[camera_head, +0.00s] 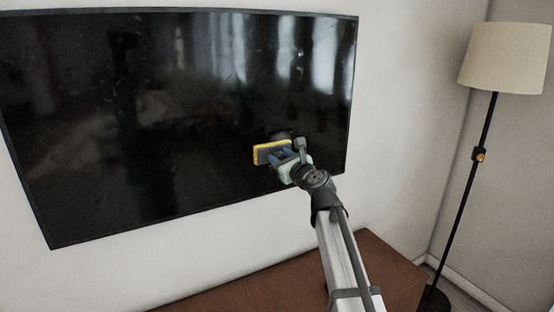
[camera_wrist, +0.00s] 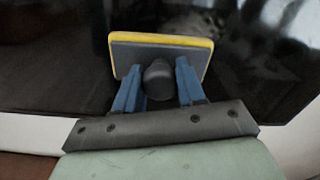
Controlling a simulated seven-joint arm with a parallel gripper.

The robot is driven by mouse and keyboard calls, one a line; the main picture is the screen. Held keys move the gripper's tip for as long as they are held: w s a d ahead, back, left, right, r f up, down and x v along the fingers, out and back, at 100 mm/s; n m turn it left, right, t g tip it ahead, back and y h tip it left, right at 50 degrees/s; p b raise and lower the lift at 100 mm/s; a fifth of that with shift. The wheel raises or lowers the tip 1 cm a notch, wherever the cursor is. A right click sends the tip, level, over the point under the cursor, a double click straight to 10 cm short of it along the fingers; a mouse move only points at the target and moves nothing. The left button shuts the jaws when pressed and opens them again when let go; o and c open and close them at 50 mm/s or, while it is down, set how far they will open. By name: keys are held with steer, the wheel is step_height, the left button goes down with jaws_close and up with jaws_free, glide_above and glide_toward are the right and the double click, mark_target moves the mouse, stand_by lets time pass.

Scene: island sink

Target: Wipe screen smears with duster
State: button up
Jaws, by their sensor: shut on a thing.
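My gripper (camera_head: 280,158) is at the lower right part of the black screen (camera_head: 190,110) on the wall. It is shut on the duster (camera_head: 262,153), a flat dark grey pad with a yellow edge. In the wrist view, the blue fingers (camera_wrist: 158,88) close on the dark round handle, and the duster (camera_wrist: 125,50) lies beyond them, facing the screen. I cannot tell whether the pad touches the screen. Faint pale smears (camera_head: 105,88) show on the upper left of the screen. A pale smudge (camera_wrist: 195,22) shows just beyond the pad in the wrist view. Reflections make other marks unclear.
A brown wooden cabinet top (camera_head: 270,287) lies below the screen, under my arm. A floor lamp with a cream shade (camera_head: 505,57) stands at the right by the wall corner. The wall (camera_head: 395,120) between screen and lamp is bare.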

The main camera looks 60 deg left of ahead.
mark_target(263, 149)
steer(key=shift+w, duration=5.5)
steer(key=shift+s+a+r, duration=0.1)
steer(key=shift+s+r, duration=0.25)
steer(key=shift+s, duration=0.9)
steer(key=shift+s+d+r, duration=0.1)
steer(key=shift+s+r, duration=0.3)
steer(key=shift+s, duration=0.85)
steer(key=shift+s+a+r, duration=0.1)
steer(key=shift+s+r, duration=0.25)
steer(key=shift+s, duration=2.75)
steer(key=shift+s+a, duration=0.1)
steer(key=shift+s, duration=1.75)
steer(key=d, duration=0.6)
